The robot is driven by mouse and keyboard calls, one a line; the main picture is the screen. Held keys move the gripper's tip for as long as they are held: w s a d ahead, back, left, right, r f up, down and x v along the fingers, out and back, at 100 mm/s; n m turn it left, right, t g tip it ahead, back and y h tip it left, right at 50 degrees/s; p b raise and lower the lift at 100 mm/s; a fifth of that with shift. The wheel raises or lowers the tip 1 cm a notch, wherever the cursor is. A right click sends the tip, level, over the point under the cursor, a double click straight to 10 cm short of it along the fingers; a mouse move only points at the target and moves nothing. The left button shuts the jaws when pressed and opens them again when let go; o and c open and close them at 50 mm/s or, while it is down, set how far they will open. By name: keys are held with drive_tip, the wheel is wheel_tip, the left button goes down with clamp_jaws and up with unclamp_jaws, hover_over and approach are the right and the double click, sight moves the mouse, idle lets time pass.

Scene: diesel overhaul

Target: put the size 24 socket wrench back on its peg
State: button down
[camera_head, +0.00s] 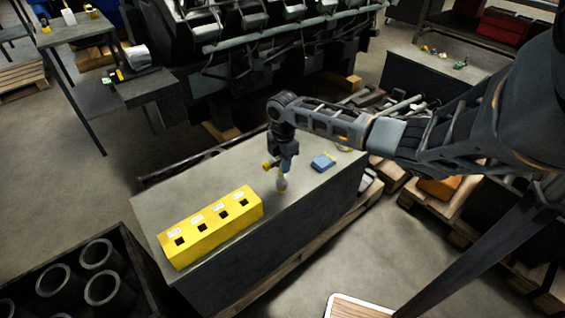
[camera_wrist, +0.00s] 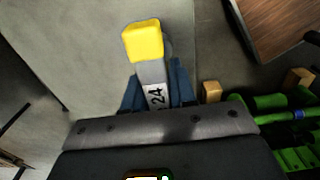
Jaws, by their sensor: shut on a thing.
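My gripper (camera_head: 288,164) is shut on the size 24 socket wrench (camera_head: 281,183), above the grey bench top. In the wrist view the wrench (camera_wrist: 152,73) is grey with a yellow end and a "24" mark, held between blue fingers. Its lower part points down toward the bench; whether it touches the surface is unclear. A yellow block (camera_head: 188,249) lies along the front left of the bench, left of my gripper. It has several dark square openings with white labels beside them. The label text is too small to read, and no upright peg can be made out.
A blue object (camera_head: 323,162) lies on the bench (camera_head: 172,199) right of my gripper. A dark crate (camera_head: 134,256) with several grey cylinders stands at the lower left. The large engine (camera_head: 240,75) is behind the bench. Bench top around the yellow block is mostly clear.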

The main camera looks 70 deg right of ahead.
drive_tip(key=shift+f, duration=0.1)
drive_tip(key=shift+f+b, duration=0.65)
drive_tip(key=shift+f, duration=0.4)
drive_tip(key=c, duration=0.8)
unclamp_jaws()
drive_tip(key=shift+c, duration=0.2)
drive_tip(key=shift+o, duration=0.4)
drive_tip(key=o, duration=0.5)
